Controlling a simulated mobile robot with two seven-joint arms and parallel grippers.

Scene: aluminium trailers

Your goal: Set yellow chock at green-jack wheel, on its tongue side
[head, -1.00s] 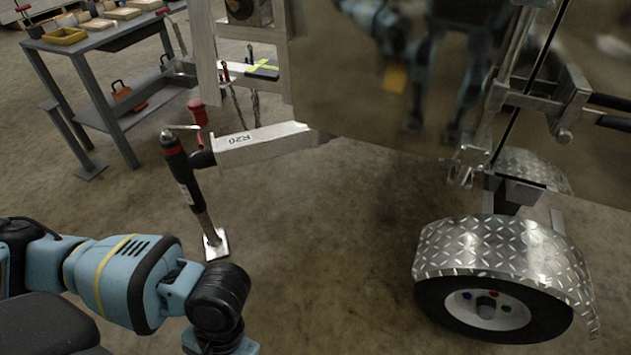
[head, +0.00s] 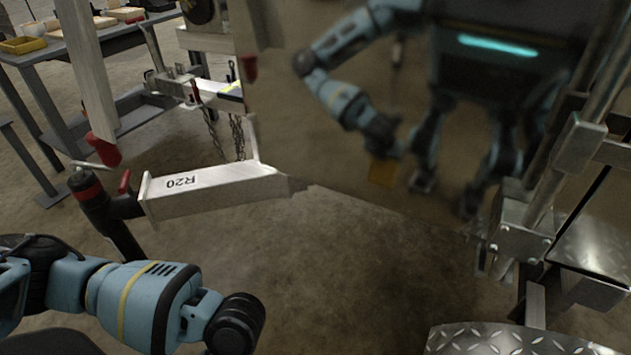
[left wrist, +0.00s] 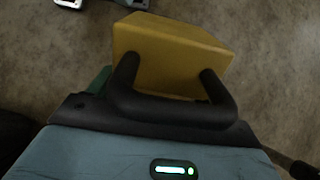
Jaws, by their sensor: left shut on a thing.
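The yellow chock (left wrist: 175,50) is in my left gripper (left wrist: 168,73) in the left wrist view. The two dark fingers are shut on it, and it is held above the concrete floor. In the head view my left arm comes in at the lower left, but its gripper and the chock are below the frame. At the lower right only the top of a diamond-plate fender (head: 505,340) shows; its wheel is out of view. The jack (head: 100,205) in view is dark with a red band, not green. My right gripper is in neither view.
The trailer's tongue beam (head: 210,187), marked R20, juts left beside the jack. A shiny trailer panel (head: 330,140) mirrors me holding something yellow. A grey workbench (head: 95,52) stands at the upper left. Bare floor (head: 330,290) lies between tongue and fender.

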